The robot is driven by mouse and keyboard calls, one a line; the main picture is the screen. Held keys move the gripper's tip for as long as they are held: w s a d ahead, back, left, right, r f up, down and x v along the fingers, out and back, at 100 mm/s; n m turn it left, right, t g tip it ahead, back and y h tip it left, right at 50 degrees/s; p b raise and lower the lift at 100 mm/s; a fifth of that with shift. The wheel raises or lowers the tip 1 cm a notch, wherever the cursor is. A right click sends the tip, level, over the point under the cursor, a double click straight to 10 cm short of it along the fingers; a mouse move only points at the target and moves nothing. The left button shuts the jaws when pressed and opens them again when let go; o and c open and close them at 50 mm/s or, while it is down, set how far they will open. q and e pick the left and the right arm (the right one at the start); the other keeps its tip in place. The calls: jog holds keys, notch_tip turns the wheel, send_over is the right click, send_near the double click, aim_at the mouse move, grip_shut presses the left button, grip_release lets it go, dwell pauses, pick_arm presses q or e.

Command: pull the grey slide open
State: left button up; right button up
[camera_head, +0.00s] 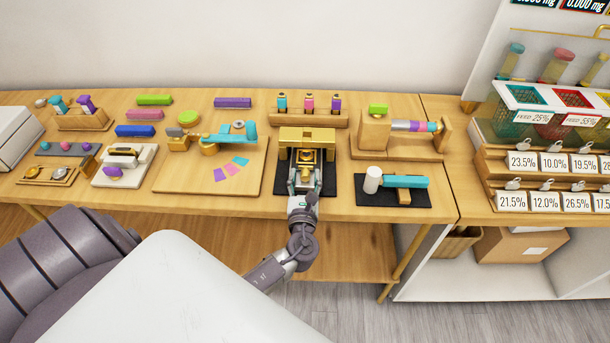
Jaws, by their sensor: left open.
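My right gripper is out of view.
To the right are a black mat (382,198) with a white-headed mallet (404,181) and a wooden stand (372,144) with a coloured rod. To the left lies a wooden board (240,180) with small tools. A rack (332,121) of small bottles stands behind.

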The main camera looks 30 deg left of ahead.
pick_arm(q)
grip_shut()
dwell(0.3)
jog(key=v, duration=0.4)
jog(key=shift+s+d, duration=0.1)
jog(key=shift+s, duration=0.05)
grip_release()
